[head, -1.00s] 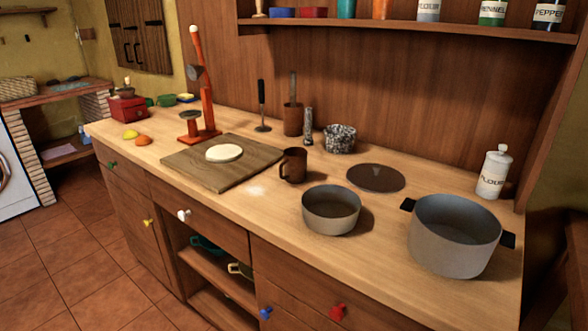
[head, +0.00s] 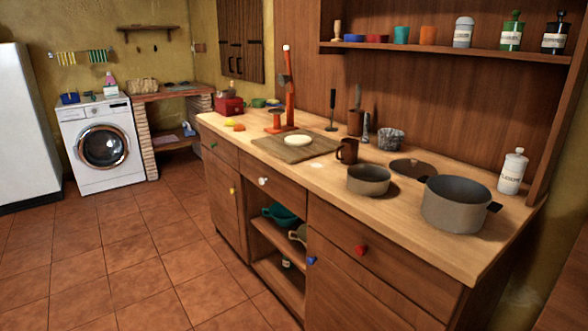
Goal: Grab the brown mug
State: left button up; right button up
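The brown mug (head: 348,150) stands upright on the wooden counter (head: 330,178), at the right edge of the cutting board. Its handle points to the left, toward the board. A grey pan (head: 368,180) stands just in front and to the right of it. Neither of my grippers shows in the head view.
A large grey pot (head: 456,204), a dark round lid (head: 412,168) and a white flour jar (head: 513,172) stand on the right. A cutting board (head: 272,147) with pale dough (head: 298,140) lies left of the mug. Tiled floor (head: 130,260) is clear in front of the drawers.

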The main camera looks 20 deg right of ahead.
aim_at(349, 148)
jog(key=z, duration=1)
jog(key=i, duration=1.1)
jog(key=u, duration=0.1)
